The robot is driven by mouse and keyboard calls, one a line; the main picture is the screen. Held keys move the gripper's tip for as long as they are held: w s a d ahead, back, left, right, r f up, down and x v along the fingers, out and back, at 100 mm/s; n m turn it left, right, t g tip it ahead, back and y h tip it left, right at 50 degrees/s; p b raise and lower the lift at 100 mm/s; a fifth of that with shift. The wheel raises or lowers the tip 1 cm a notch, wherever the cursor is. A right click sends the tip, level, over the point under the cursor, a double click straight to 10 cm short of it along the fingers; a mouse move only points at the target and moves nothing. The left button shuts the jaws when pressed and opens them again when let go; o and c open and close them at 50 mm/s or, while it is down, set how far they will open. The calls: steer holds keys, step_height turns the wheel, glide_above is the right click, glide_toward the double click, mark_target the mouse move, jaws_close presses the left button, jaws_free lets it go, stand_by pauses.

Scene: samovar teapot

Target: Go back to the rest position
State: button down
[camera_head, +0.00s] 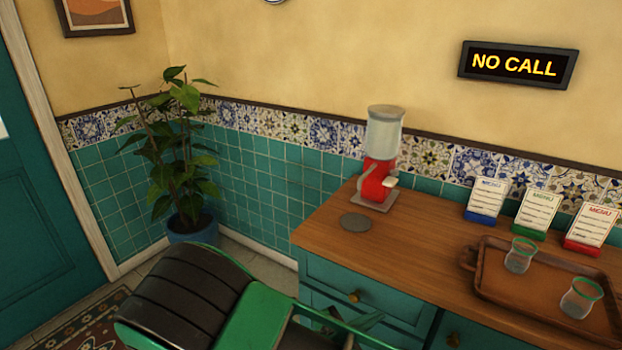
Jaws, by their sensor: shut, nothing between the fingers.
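My arm, with a black ridged section and green parts, reaches in from the bottom left, in front of the wooden counter (415,225). My gripper (352,322) shows only in part at the bottom edge, low in front of the teal drawers. It is shut and empty, apart from the things on the counter. The lower part of my arm is cut off by the frame.
On the counter stand a red dispenser (378,172), a grey disc (356,222), several menu cards (538,212) and a wooden tray (497,286) with two glasses (519,256). A potted plant (184,165) fills the corner. A "NO CALL" sign (515,65) hangs above.

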steer(key=s+d+r+m+g+y, duration=0.3)
steer(key=d+r+m+g, duration=0.25)
steer(key=d+m, duration=0.3)
steer(key=s+d+r+m+g+y, duration=0.3)
steer(key=d+r+m+g, duration=0.3)
steer(key=d, duration=0.4)
steer(key=s+d+r+m+t+y, duration=0.1)
steer(key=s+d+r+m+y, duration=0.2)
steer(key=s+r+m, duration=0.3)
steer(key=s+d+r+m+t+y, duration=0.2)
steer(key=s+r+m, duration=0.4)
steer(key=s, duration=0.4)
steer(key=shift+d+m+y, duration=0.85)
steer(key=shift+y, duration=0.05)
